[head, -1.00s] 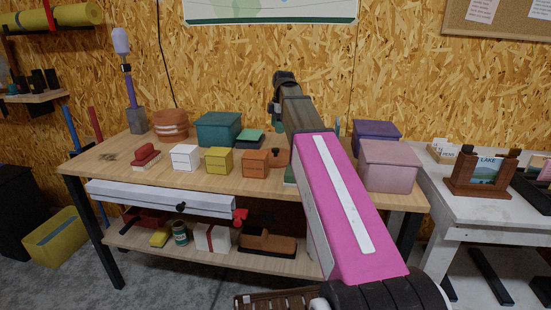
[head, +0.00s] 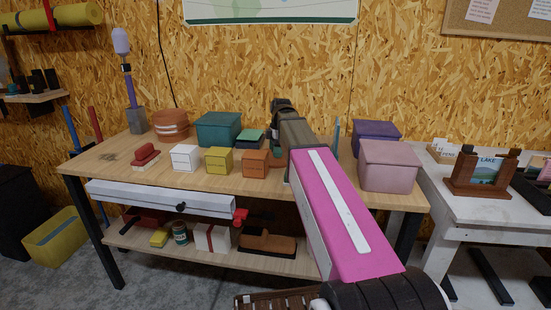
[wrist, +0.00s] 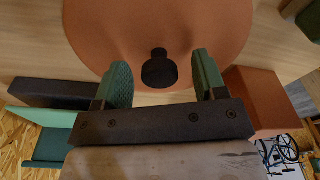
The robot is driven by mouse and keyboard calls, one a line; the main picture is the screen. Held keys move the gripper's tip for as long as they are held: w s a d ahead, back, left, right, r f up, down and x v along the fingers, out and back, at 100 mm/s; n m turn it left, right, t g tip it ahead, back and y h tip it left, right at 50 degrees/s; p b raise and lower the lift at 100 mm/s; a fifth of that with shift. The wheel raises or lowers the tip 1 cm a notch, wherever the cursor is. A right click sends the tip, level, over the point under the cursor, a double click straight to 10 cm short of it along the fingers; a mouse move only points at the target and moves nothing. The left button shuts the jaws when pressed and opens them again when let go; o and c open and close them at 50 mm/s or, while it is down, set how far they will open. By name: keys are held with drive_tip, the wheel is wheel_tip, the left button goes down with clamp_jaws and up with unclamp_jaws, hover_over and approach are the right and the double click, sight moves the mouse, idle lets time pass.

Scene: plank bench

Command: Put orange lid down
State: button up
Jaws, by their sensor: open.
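The orange lid (wrist: 115,30) is a wide round disc with a dark knob (wrist: 160,70) in the wrist view. It seems to lie over the wooden bench top; I cannot tell whether it rests flat on it. My gripper (wrist: 163,78) has two green-padded fingers spread apart, one on each side of the knob, with a gap on both sides. In the head view my arm hides the fingers and most or all of the lid.
On the plank bench (head: 120,158) stand a terracotta pot (head: 170,125), white box (head: 185,157), yellow box (head: 218,160), orange box (head: 255,163), teal box (head: 217,128), purple box (head: 376,133) and pink box (head: 390,165). The front left of the bench top has bare room.

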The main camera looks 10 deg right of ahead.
drive_tip(key=shift+f, duration=0.3)
drive_tip(key=c, duration=1.1)
drive_tip(key=shift+r, duration=0.1)
